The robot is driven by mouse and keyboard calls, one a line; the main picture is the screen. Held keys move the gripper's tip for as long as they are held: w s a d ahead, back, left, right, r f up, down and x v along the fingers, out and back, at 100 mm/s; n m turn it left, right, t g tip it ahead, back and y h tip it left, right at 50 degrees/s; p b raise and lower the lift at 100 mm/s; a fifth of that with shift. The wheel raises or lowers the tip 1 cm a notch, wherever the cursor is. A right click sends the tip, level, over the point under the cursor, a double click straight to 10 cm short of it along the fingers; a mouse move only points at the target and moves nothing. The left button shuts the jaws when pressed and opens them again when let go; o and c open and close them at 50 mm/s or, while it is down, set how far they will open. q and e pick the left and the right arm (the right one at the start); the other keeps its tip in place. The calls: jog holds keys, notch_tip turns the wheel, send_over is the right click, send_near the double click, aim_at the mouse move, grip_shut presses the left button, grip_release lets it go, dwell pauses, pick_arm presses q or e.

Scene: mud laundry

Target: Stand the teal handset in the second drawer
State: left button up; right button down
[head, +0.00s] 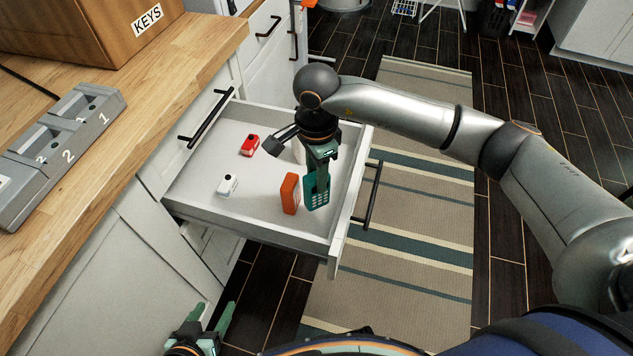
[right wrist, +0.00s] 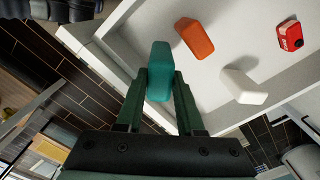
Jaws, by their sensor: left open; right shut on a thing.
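The teal handset (head: 316,190) hangs roughly upright, keypad showing in the head view, in my right gripper (head: 320,155). The gripper is shut on its upper end, over the open drawer (head: 200,207) near its front panel. In the right wrist view the handset (right wrist: 159,70) sits between the fingers (right wrist: 160,85). Whether its lower end touches the drawer floor, I cannot tell. An orange handset (head: 290,193) stands just left of it, apart in the right wrist view (right wrist: 195,37). My left gripper (head: 210,318) is open and empty, low in the head view.
Inside the drawer are a red handset (head: 249,146), a white one (head: 228,185), and a pale object (head: 298,152) partly hidden by my right gripper. A numbered grey dock (head: 60,150) and a KEYS box (head: 95,30) sit on the counter. The drawer's left-middle floor has free room.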

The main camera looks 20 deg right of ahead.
jog(key=shift+w+d+f, duration=0.3)
jog(key=shift+w+f, duration=0.4)
jog(key=shift+f, duration=0.2)
jog(key=shift+w+f, duration=0.15)
jog(key=shift+f, duration=1.5)
jog(key=shift+b, duration=0.3)
jog(key=shift+d+f, duration=0.1)
jog(key=shift+f, duration=0.05)
jog(key=c, duration=0.5)
grip_release()
notch_tip(320, 180, up, 12)
jog(key=shift+r+p, duration=0.2)
jog(key=shift+p, duration=0.4)
